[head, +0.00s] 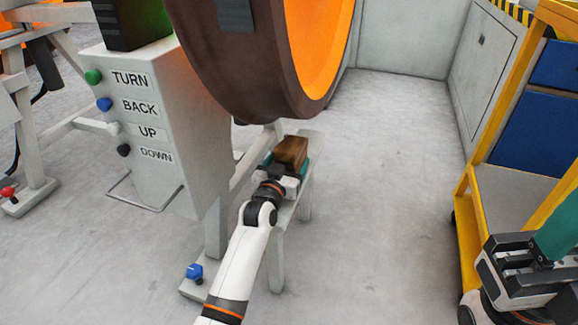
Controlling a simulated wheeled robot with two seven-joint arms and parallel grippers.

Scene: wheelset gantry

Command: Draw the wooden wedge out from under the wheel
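The brown wooden wedge (291,151) lies on a narrow grey stand (306,188), just in front of and below the lower rim of the large dark wheel (235,70). A little pale gap shows near the wheel's bottom; I cannot tell whether the wedge touches the wheel. My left gripper (285,162) reaches in low from the front. Its teal fingers lie on both sides of the wedge and appear closed on it, hiding its lower part. My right gripper (548,245) is at the lower right edge, partly cut off, away from the wedge, with a teal finger showing.
A grey control box (150,130) with labelled buttons TURN, BACK, UP and DOWN stands left of my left arm. A blue knob (194,271) is low near the stand's foot. A yellow cart (470,215) with blue drawers stands at the right. The floor between stand and cart is clear.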

